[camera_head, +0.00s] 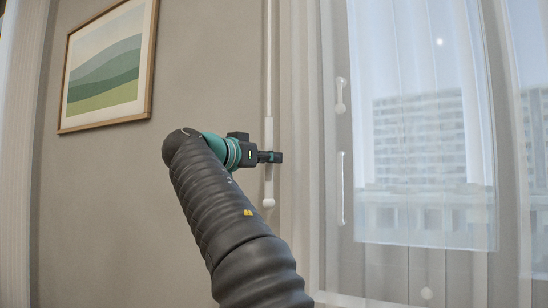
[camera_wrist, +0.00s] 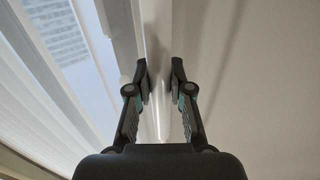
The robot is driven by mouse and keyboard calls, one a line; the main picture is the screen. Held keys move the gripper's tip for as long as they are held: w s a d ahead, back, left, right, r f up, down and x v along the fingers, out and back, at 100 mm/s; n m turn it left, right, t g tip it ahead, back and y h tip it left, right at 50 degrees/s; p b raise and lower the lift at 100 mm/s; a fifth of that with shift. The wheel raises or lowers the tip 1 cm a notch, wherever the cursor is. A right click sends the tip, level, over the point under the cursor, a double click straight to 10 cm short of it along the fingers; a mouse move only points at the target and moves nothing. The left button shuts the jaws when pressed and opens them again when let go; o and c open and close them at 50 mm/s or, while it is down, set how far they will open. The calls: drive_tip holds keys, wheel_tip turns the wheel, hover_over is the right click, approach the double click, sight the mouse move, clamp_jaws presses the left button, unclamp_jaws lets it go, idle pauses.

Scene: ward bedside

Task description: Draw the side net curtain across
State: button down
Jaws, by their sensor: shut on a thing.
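A thin white draw wand (camera_head: 269,185) hangs upright along the wall beside the window, with a thicker grip and a rounded lower end. My gripper (camera_head: 270,157) is shut on this grip, above its lower end. In the wrist view, my gripper's fingers (camera_wrist: 161,78) stand on either side of the white wand (camera_wrist: 160,118). Pale, see-through net curtain (camera_head: 420,100) hangs in folds over the window at the right. Its top edge and the wand's upper attachment are out of view.
A framed landscape picture (camera_head: 106,66) hangs on the beige wall (camera_head: 215,65) left of the wand. White window handles (camera_head: 342,188) show right of my gripper. A pale curtain (camera_head: 18,150) hangs at the far left edge.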

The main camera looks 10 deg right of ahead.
drive_tip(key=shift+w+a+f, duration=0.1)
drive_tip(key=shift+w+a, duration=0.05)
drive_tip(key=c, duration=1)
unclamp_jaws()
drive_tip(key=shift+a, duration=0.1)
drive_tip(key=shift+c, duration=0.2)
drive_tip(key=v, duration=1.2)
